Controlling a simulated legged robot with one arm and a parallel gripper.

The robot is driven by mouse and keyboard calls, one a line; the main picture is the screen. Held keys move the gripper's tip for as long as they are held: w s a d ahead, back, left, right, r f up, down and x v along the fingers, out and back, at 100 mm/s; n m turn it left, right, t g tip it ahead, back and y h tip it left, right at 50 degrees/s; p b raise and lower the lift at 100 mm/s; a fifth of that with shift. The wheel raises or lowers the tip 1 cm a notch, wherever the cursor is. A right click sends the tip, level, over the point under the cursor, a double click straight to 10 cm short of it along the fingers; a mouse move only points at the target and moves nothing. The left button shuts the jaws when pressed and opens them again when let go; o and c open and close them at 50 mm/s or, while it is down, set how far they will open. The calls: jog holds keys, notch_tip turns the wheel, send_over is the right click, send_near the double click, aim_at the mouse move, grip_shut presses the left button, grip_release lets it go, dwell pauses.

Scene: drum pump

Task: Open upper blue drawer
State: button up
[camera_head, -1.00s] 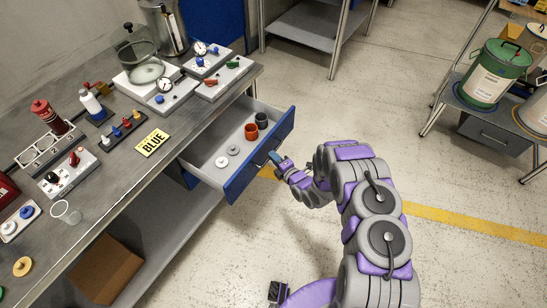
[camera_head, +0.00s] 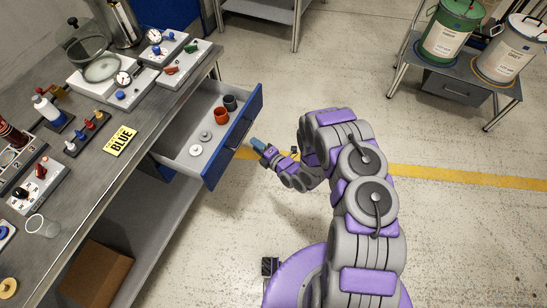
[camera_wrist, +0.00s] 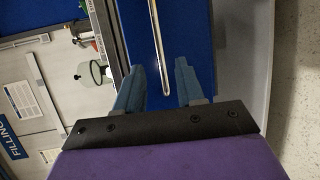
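The upper blue drawer (camera_head: 233,137) is pulled out from the workbench. Its grey inside holds an orange cup, a dark cup and two pale discs. Its handle (camera_head: 238,134) is on the blue front; in the wrist view the handle is a long metal bar (camera_wrist: 159,45) ahead of my fingers. My gripper (camera_head: 258,146) is just right of the drawer front, apart from the handle.
The workbench top (camera_head: 95,180) carries gauges, bottles and a yellow BLUE sign (camera_head: 119,141). A cardboard box (camera_head: 96,273) lies on the shelf below. Green and white drums stand on a table at upper right. The floor between is clear.

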jog(key=v, duration=1)
jog(key=shift+s+p, duration=0.3)
jog(key=shift+w+d, duration=0.1)
